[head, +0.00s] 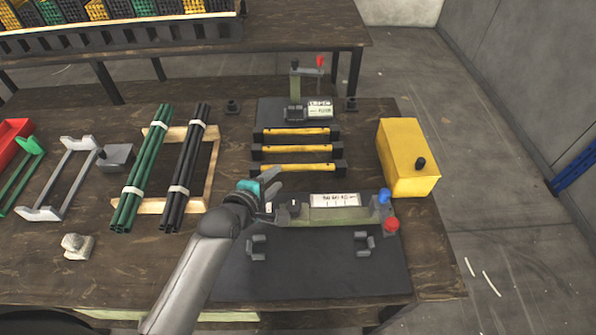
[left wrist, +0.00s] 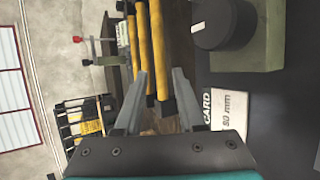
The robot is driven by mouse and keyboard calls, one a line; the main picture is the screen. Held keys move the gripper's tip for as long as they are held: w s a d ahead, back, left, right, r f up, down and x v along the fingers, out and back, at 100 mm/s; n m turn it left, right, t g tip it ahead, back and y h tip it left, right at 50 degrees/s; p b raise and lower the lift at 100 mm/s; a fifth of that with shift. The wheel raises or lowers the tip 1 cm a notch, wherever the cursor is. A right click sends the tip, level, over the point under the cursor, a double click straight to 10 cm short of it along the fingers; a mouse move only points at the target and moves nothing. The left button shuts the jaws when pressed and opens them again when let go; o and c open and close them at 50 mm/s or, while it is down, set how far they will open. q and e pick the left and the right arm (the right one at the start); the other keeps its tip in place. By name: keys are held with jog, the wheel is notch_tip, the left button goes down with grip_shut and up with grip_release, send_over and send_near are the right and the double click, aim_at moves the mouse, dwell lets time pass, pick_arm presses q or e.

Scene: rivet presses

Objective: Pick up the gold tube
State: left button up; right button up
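Three gold tubes lie side by side, left to right, in black end holders on the dark mat; these are the far tube (head: 296,132), the middle tube (head: 297,149) and the near tube (head: 298,168). In the left wrist view, gold tubes (left wrist: 157,45) show beyond the fingers. My left gripper (head: 276,179) is just in front of the left end of the near tube. In the left wrist view, its two grey fingers (left wrist: 160,72) are spread apart with nothing seen held between them. My right gripper is in neither view.
A green press bar with a white card (head: 335,200) and blue and red knobs stands right of my gripper. A yellow box (head: 407,158) is at the right. Green tube bundles (head: 142,168) and black ones (head: 186,170) lie left. A small press (head: 310,95) stands behind.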

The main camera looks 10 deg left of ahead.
aim_at(286, 169)
pick_arm(q)
jog(key=shift+x, duration=0.85)
jog(key=b+x, duration=0.2)
jog(key=x, duration=0.1)
jog(key=shift+w+f, duration=0.15)
jog(key=shift+w+d+f, duration=0.1)
jog(key=shift+w+f, duration=0.15)
jog(key=shift+w, duration=0.3)
jog(key=shift+c, duration=0.6)
grip_shut()
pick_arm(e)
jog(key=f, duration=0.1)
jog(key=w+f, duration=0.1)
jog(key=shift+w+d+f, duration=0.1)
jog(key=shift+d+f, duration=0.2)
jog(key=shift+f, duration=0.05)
